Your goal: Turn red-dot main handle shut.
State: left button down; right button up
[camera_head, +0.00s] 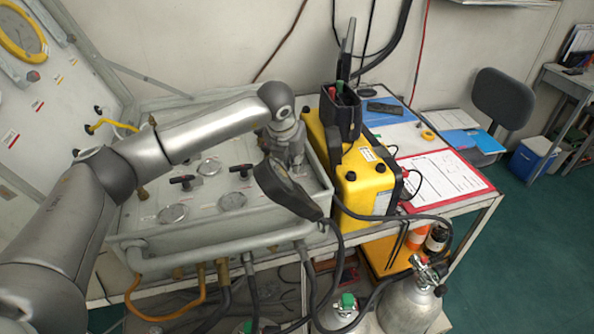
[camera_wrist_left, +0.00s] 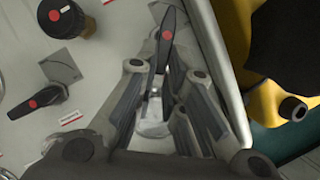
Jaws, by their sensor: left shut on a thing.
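The main handle (camera_wrist_left: 168,50) is a black lever with a red dot, seen in the left wrist view between the two fingers of my left gripper (camera_wrist_left: 165,85). The gripper is shut on it. The lever runs roughly up and down in that view, slightly tilted. In the head view my left gripper (camera_head: 288,188) is over the right end of the grey valve panel (camera_head: 140,232) and hides this handle. My right gripper is not in view.
Other black handles with red marks (camera_head: 183,180) (camera_head: 241,170) and round gauges (camera_head: 173,213) are on the panel. A yellow case (camera_head: 362,190) stands close on the right. Hoses (camera_head: 335,270) and gas cylinders (camera_head: 408,305) are below the front edge.

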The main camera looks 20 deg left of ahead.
pick_arm(q)
jog(key=shift+w+a+f+m+h+b, duration=0.15)
jog(key=shift+a+m+h+b, duration=0.25)
jog(key=shift+m+b, duration=0.45)
jog(key=m, duration=0.1)
jog(key=a+m+b, duration=0.1)
jog(key=shift+w+m+h+b, duration=0.15)
jog(key=shift+m+h+b, duration=0.15)
jog(key=shift+m+h, duration=0.1)
jog(key=shift+w+a+r+m+g+h+b, duration=0.15)
jog(key=shift+a+m+g+h+b, duration=0.1)
jog(key=shift+m, duration=0.4)
jog(key=shift+w+a+r+m+g+h+b, duration=0.15)
jog(key=shift+m+h, duration=0.1)
jog(key=shift+m, duration=0.35)
jog(key=shift+w+a+r+m+g+h, duration=0.1)
jog(key=shift+w+a+m+g+h, duration=0.1)
jog(key=shift+m, duration=0.55)
jog(key=shift+w+a+r+m+g+h, duration=0.1)
jog(key=shift+w+a+m+h, duration=0.1)
jog(key=shift+m, duration=0.55)
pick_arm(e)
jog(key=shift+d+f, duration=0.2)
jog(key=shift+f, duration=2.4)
pick_arm(q)
jog(key=c, duration=1.8)
grip_release()
jog(key=shift+f, duration=0.15)
